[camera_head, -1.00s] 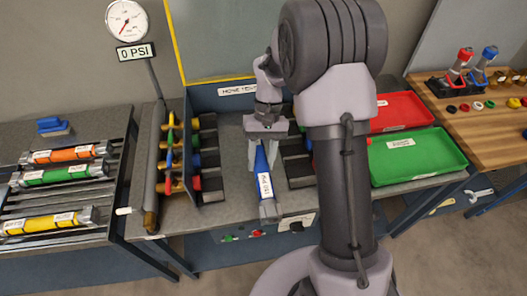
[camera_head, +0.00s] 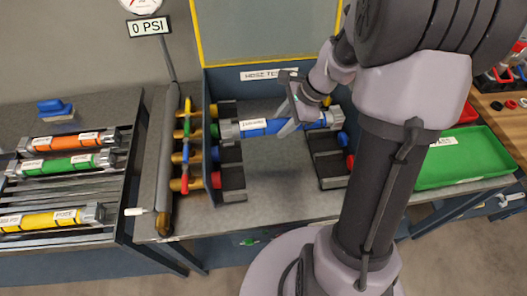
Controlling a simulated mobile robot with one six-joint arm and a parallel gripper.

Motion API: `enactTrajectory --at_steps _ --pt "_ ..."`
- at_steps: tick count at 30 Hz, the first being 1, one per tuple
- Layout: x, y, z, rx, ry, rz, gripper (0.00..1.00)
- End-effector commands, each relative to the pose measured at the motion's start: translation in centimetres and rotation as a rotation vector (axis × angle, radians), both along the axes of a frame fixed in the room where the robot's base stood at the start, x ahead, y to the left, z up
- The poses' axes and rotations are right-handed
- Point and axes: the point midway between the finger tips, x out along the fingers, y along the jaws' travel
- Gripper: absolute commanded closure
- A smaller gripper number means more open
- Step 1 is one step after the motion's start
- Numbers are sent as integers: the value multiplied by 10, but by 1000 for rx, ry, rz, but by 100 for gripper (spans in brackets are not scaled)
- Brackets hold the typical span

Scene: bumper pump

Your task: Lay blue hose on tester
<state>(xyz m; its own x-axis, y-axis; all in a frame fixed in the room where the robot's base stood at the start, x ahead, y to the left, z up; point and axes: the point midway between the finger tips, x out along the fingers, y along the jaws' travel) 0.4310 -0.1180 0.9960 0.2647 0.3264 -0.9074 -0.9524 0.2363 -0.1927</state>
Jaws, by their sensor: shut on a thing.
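The blue hose (camera_head: 265,127) has grey end fittings and a white label. It lies level, left to right, across the hose tester (camera_head: 255,75). My gripper (camera_head: 291,125) is shut on the hose right of its label. The left fitting is at the left row of dark blocks (camera_head: 231,178), near the second one from the back. The right end is at the right row of blocks (camera_head: 327,165), partly behind my arm. I cannot tell whether the hose rests on the blocks or hangs just above them.
A rack (camera_head: 60,178) at the left holds an orange hose (camera_head: 62,142), a green hose (camera_head: 60,165) and a yellow hose (camera_head: 42,220). A gauge sign (camera_head: 149,27) reads 0 PSI. A green tray (camera_head: 465,155) stands right of my arm. The tester's front middle is clear.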

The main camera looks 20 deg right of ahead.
Motion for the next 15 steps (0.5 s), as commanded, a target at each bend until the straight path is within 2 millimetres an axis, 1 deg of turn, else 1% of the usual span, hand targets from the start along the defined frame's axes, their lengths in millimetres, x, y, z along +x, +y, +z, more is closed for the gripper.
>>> enactTrajectory --at_steps 1,3,9,11,15 --pt "0 -3 -9 -2 -2 -26 100" --pt "-1 -4 -19 -1 0 -44 100" --pt "-1 -4 -61 0 1 -41 100" --pt "-1 -4 -70 -1 0 -41 100" --pt "-1 -4 -100 -1 1 -40 100"
